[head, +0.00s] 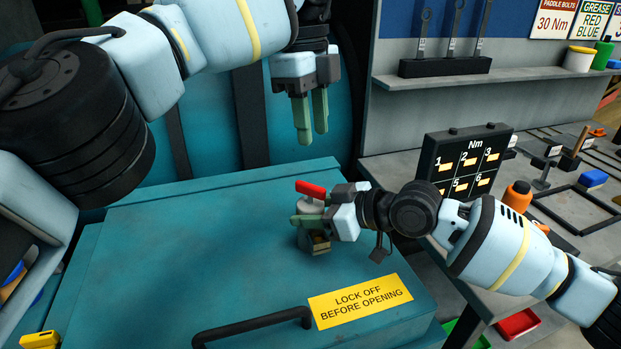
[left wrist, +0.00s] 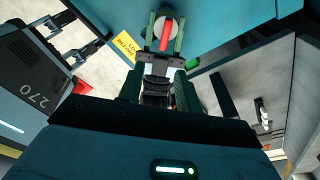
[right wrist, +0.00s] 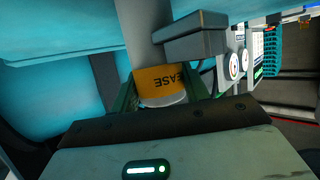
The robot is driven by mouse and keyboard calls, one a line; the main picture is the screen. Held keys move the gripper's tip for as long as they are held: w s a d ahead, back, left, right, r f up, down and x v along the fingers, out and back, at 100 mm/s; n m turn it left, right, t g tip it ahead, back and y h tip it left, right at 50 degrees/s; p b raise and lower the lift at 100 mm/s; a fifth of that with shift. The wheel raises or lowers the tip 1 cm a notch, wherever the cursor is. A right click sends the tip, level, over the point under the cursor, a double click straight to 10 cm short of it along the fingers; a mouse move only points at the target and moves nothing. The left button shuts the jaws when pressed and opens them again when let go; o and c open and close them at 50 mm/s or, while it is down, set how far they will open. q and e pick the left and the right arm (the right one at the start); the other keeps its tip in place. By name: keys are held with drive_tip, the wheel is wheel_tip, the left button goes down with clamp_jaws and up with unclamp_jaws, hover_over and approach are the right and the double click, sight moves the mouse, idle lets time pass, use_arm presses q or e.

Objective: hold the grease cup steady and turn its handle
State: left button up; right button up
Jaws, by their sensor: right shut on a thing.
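The grease cup (head: 312,208) is a small pale cylinder on a grey block on the teal cabinet lid. Its red handle (head: 311,189) lies across the top and points left in the head view. My right gripper (head: 308,217) is shut on the cup from the side. In the right wrist view the cup's orange label (right wrist: 160,78), reading "EASE", sits between the green fingers. My left gripper (head: 312,120) points down, open and empty, above and behind the cup. In the left wrist view the red handle (left wrist: 165,34) shows between its fingers, apart from them.
The teal lid (head: 170,260) bears a black bar handle (head: 250,327) and a yellow "LOCK OFF BEFORE OPENING" sign (head: 360,301). The lid's left part is clear.

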sight(310, 185)
use_arm(q)
drive_tip(key=shift+w+a+r+t+y, duration=0.1)
drive_tip(key=shift+w+r+t+y, duration=0.05)
drive_tip(key=shift+r+t+y, duration=0.4)
drive_tip(key=shift+f, duration=0.15)
wheel_tip(310, 185, down, 12)
drive_tip(key=shift+r, duration=0.1)
idle(0.3)
clamp_jaws()
